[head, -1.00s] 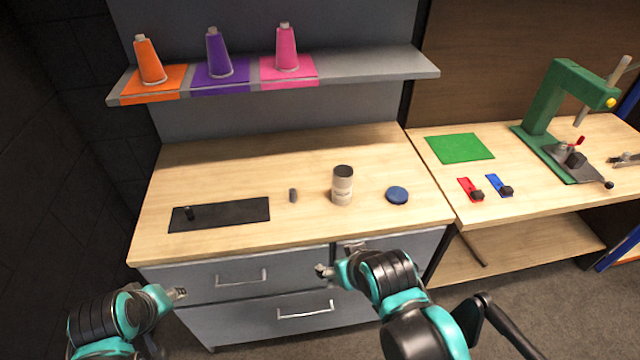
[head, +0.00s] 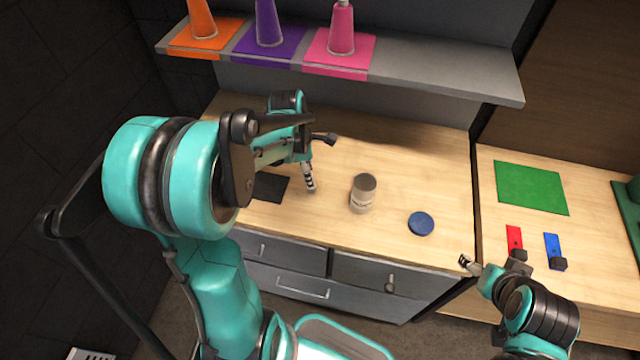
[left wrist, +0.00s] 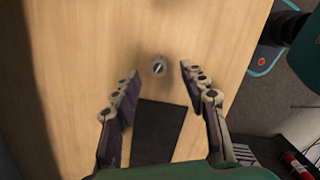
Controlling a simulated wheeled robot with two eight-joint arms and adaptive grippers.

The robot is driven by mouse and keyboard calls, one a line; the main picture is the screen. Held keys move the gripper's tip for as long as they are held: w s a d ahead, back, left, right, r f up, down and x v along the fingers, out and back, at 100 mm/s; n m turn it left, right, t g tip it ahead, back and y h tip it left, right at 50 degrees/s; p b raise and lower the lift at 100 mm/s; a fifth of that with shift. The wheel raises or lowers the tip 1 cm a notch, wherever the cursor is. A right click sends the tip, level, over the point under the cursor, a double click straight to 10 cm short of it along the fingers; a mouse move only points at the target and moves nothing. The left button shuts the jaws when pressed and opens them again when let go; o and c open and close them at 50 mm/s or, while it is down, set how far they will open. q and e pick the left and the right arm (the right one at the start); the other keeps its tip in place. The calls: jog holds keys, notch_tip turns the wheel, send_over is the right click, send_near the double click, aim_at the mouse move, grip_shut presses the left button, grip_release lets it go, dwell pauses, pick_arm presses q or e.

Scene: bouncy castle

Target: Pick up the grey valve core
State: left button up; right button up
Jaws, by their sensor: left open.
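The grey valve core (left wrist: 158,68) is a small round upright piece on the wooden worktop, seen from above in the left wrist view. It lies in the gap between my left fingertips, near their tip line. My left gripper (head: 309,177) is open and points down at the worktop. In the head view its fingers largely cover the valve core, so I cannot tell its exact height above it. My right gripper (head: 468,263) is off the worktop's front right corner, away from the valve core; its fingers are too small to read.
A black mat (left wrist: 155,135) lies beside the valve core. A grey-lidded can (head: 363,195) and a blue disc (head: 421,223) stand to the right. A shelf (head: 440,75) with orange, purple and pink cones hangs above. A second bench holds a green mat (head: 530,187).

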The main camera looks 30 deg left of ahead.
pick_arm(q)
jog(key=f, duration=0.1)
jog(key=f+b, duration=0.1)
jog(key=f, duration=0.1)
jog(key=f+b, duration=0.1)
jog(key=f, duration=0.1)
jog(key=shift+w+d+f, duration=0.1)
jog(key=shift+w+d, duration=0.1)
jog(key=shift+w, duration=0.1)
grip_shut()
jog(key=shift+r, duration=0.2)
